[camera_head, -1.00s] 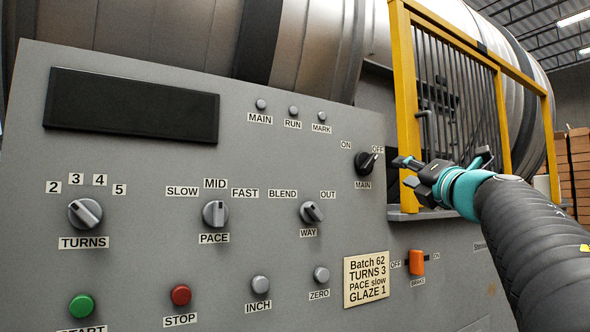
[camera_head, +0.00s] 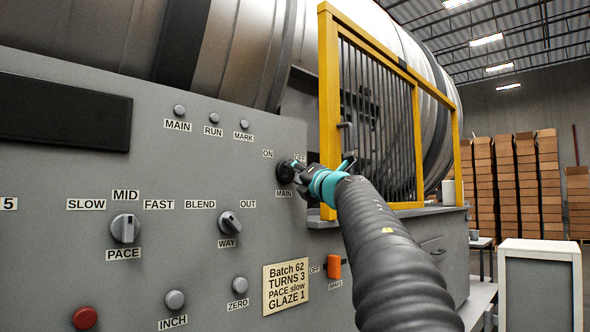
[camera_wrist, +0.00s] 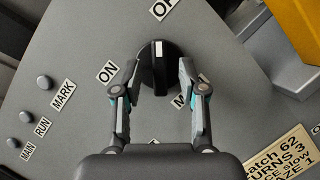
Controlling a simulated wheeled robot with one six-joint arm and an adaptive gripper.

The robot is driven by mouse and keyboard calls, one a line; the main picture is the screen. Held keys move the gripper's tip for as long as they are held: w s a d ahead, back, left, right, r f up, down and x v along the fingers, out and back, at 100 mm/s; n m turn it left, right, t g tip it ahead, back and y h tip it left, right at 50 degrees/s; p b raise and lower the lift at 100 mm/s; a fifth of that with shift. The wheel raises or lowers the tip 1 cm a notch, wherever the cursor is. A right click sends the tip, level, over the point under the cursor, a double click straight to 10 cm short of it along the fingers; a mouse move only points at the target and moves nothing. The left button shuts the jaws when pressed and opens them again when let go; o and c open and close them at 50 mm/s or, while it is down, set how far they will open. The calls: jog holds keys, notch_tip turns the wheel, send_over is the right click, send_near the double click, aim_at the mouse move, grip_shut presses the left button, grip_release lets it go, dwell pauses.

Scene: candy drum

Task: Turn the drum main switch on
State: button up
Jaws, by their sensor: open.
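The black MAIN switch knob (camera_head: 285,172) is on the grey panel (camera_head: 60,175), between the ON label (camera_head: 268,154) and the OFF label (camera_head: 299,158). In the wrist view the knob (camera_wrist: 160,66) has a white pointer mark that points toward the OFF label (camera_wrist: 163,8); the ON label (camera_wrist: 107,71) lies to its left. My gripper (camera_wrist: 158,80) is open, with one finger on each side of the knob. I cannot tell whether the fingers touch it. In the head view my gripper (camera_head: 297,171) hides part of the knob.
A yellow guard frame (camera_head: 329,100) with bars stands just right of the switch. The WAY knob (camera_head: 230,223), an orange brake switch (camera_head: 334,267) and a batch note (camera_head: 286,288) are below. MAIN, RUN and MARK lamps (camera_head: 211,118) are upper left.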

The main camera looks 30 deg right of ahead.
jog(key=shift+w+r, duration=0.1)
jog(key=shift+w, duration=0.25)
jog(key=shift+c, duration=0.3)
grip_shut()
